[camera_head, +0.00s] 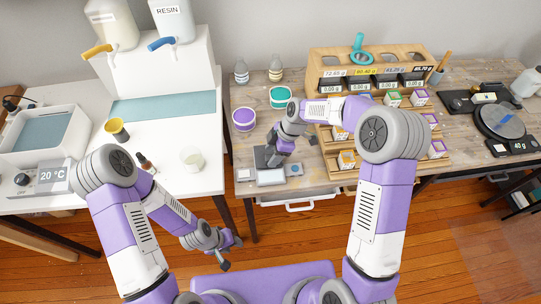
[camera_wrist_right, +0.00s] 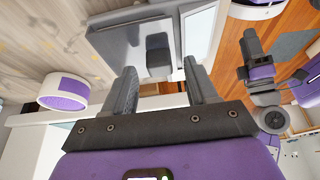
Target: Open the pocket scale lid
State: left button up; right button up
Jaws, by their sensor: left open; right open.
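The pocket scale (camera_head: 270,177) lies near the front left edge of the wooden table, a pale silver plate with a dark grey panel (camera_head: 260,155) behind it. My right gripper (camera_head: 273,160) is open just above the scale. In the right wrist view, its fingers (camera_wrist_right: 160,78) point at the grey, shiny scale (camera_wrist_right: 130,42), with nothing seen between them. My left gripper (camera_head: 231,253) is open and empty, low in front of the tables.
A purple-banded cup (camera_head: 244,119) and a teal-topped cup (camera_head: 280,97) stand behind the scale. A wooden rack (camera_head: 330,150) with small boxes is to its right. The white table (camera_head: 205,180) is to the left, across a narrow gap.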

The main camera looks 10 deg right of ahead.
jog(key=shift+x, duration=0.85)
grip_shut()
